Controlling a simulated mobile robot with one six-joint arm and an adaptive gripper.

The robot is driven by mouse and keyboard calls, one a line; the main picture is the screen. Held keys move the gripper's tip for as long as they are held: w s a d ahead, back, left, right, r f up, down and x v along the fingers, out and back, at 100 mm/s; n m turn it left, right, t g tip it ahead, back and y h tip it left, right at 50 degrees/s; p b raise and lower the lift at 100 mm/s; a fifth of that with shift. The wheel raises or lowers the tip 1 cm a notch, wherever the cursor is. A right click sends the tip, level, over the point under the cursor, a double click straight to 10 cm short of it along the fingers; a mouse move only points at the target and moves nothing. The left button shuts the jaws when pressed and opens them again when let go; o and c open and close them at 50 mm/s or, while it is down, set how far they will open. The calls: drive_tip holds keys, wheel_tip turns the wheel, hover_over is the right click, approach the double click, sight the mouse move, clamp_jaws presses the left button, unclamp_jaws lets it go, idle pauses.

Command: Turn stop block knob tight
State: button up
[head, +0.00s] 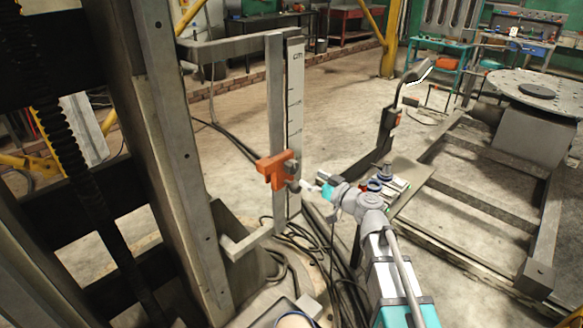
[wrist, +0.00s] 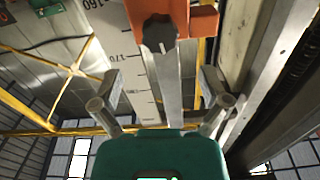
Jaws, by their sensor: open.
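The orange stop block (head: 272,172) sits on an upright metal bar beside a white scale in the head view. Its dark knob (head: 292,169) is on the side facing my arm. In the wrist view the dark, lobed knob (wrist: 160,33) is at the top middle, with the orange block (wrist: 204,21) behind it and to the right. My gripper (wrist: 161,90) is open and empty, its fingers spread left and right below the knob in the picture. In the head view my gripper (head: 310,187) is close to the knob; I cannot tell whether they touch.
The scale (head: 295,85) is marked cm and runs beside the bar (head: 276,120). A large column (head: 170,130) stands left of it. Black cables (head: 320,250) lie on the floor below. A round slotted table (head: 535,90) stands at the right. Open floor lies behind.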

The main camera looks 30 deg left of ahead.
sight(295, 169)
drive_tip(key=x, duration=0.8)
drive_tip(key=shift+a, duration=0.1)
drive_tip(key=c, duration=1.1)
drive_tip(key=shift+m, duration=0.7)
drive_tip(key=shift+c, duration=0.2)
drive_tip(key=o, duration=1.1)
drive_tip(key=shift+o, duration=0.2)
